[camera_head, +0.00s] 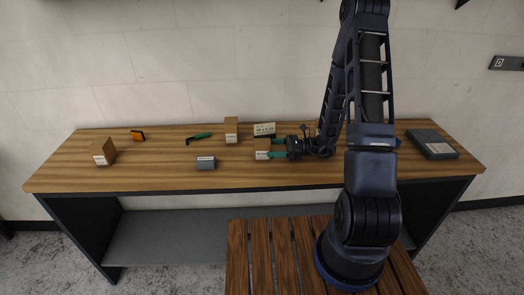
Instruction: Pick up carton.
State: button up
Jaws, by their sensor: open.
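Several brown cardboard cartons stand on the wooden bench. One small carton (262,147) is right at the tips of my gripper (277,148), left of the wrist. A taller carton (231,128) stands upright behind it to the left. Another carton (103,151) with a white label sits near the bench's left end. The fingers hide part of that carton's right side.
The bench (330,177) also holds a grey box (205,163), a green-handled tool (199,137), an orange item (137,135), a white printed card (264,129) and a dark flat case (431,144). A wall stands behind. A slatted wooden surface (282,255) is in front.

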aim_at(258, 148)
jog(key=shift+a, duration=3.2)
jog(key=c, duration=1.1)
jog(key=shift+w, duration=0.1)
jog(key=shift+c, duration=0.2)
